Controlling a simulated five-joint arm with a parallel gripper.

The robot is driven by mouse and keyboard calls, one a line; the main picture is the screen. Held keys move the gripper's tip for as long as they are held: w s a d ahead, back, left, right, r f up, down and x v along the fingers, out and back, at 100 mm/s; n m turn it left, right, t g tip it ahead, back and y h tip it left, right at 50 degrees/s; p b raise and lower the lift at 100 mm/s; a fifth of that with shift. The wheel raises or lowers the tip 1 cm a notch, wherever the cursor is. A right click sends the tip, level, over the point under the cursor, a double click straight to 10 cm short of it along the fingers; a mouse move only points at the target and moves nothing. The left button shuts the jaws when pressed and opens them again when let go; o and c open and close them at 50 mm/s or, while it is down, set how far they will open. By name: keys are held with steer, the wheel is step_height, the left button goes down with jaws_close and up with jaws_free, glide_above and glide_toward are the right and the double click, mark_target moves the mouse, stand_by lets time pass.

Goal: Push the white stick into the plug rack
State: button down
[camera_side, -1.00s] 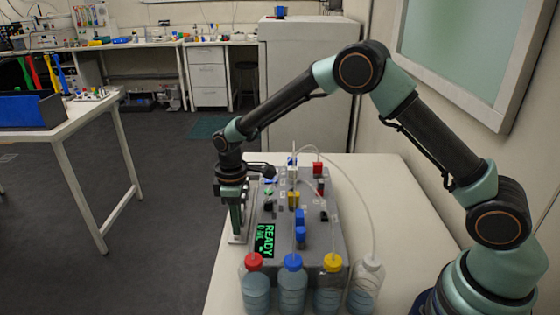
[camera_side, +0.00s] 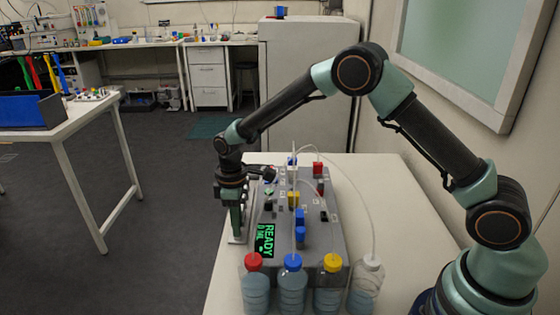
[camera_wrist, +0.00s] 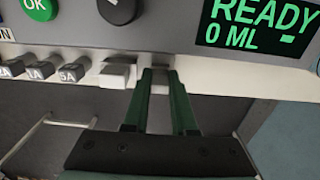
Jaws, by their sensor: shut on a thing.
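My gripper (camera_side: 236,236) points down at the left edge of the grey bioreactor box (camera_side: 335,236). A small white piece, seemingly the white stick (camera_wrist: 159,88), shows between the fingertips. Its far end is hidden, so I cannot tell how deep it sits. Just left of the fingers a similar white block (camera_wrist: 117,76) sticks out of the rack. The stick is too small to make out in the side view.
Grey plugs (camera_wrist: 40,70) with labels such as 1A and 5A sit left in the rack. A black knob (camera_wrist: 118,8) and green READY display (camera_wrist: 258,25) are above. Several capped bottles (camera_side: 292,285) stand at the box's near side. A thin tube (camera_side: 365,205) arches over it.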

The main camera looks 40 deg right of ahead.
steer(key=c, duration=0.6)
jaws_free()
steer(key=shift+c, duration=0.2)
steer(key=shift+r, duration=0.1)
step_height(320, 180, up, 11)
steer(key=s+d+r+m+t, duration=0.2)
steer(key=s+d+r+m, duration=0.35)
steer(key=r, duration=0.55)
steer(key=s+d+m+t, duration=0.1)
steer(key=s+d, duration=0.2)
steer(key=s, duration=0.4)
steer(key=s+d+m+t, duration=0.2)
steer(key=s+d, duration=0.1)
steer(key=s, duration=0.4)
steer(key=shift+s+d+r+t, duration=0.15)
steer(key=shift+d+t, duration=0.05)
steer(key=shift+t, duration=0.1)
